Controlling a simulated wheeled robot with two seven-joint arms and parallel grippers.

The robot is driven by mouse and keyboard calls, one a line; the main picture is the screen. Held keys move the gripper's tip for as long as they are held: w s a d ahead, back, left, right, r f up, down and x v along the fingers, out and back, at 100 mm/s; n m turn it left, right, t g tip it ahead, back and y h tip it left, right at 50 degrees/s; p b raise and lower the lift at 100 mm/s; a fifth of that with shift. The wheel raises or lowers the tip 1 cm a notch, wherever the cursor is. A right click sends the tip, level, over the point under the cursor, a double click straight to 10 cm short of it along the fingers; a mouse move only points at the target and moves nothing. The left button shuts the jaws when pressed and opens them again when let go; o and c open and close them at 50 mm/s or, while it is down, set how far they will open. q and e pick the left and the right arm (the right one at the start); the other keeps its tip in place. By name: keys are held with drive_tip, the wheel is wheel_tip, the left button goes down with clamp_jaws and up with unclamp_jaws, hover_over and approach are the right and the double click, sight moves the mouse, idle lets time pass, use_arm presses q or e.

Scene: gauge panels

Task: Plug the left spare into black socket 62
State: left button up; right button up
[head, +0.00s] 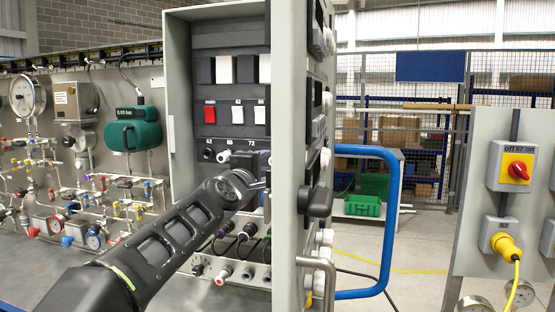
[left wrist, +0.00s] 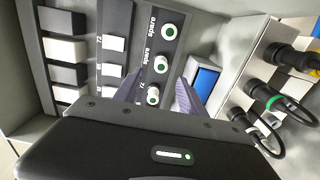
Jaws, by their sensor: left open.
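My left arm reaches into the open grey cabinet (head: 182,103); its gripper (left wrist: 160,78) is open at a dark panel strip. The strip carries white round parts with green centres: one (left wrist: 171,30) far off, one (left wrist: 161,64) in the middle, and the nearest (left wrist: 152,97) between the fingers, with no clear contact. "spare" labels show beside the strip. In the head view, a black round part (head: 208,154) sits under a label that seems to read 62, left of a white one (head: 223,157). My gripper and the cabinet door hide the rest of this row. My right gripper is out of view.
The cabinet door (head: 293,100) stands open close to the right of my arm. Black plugs with cables (left wrist: 280,55) crowd the right of the wrist view. Rocker switches (head: 210,113) sit above the round parts.

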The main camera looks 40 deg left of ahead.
use_arm(q)
drive_tip(key=shift+p+x, duration=3.25)
drive_tip(key=shift+x, duration=1.35)
drive_tip(key=shift+f, duration=0.1)
clamp_jaws()
drive_tip(key=shift+s+f+b, duration=0.1)
drive_tip(key=shift+b, duration=0.2)
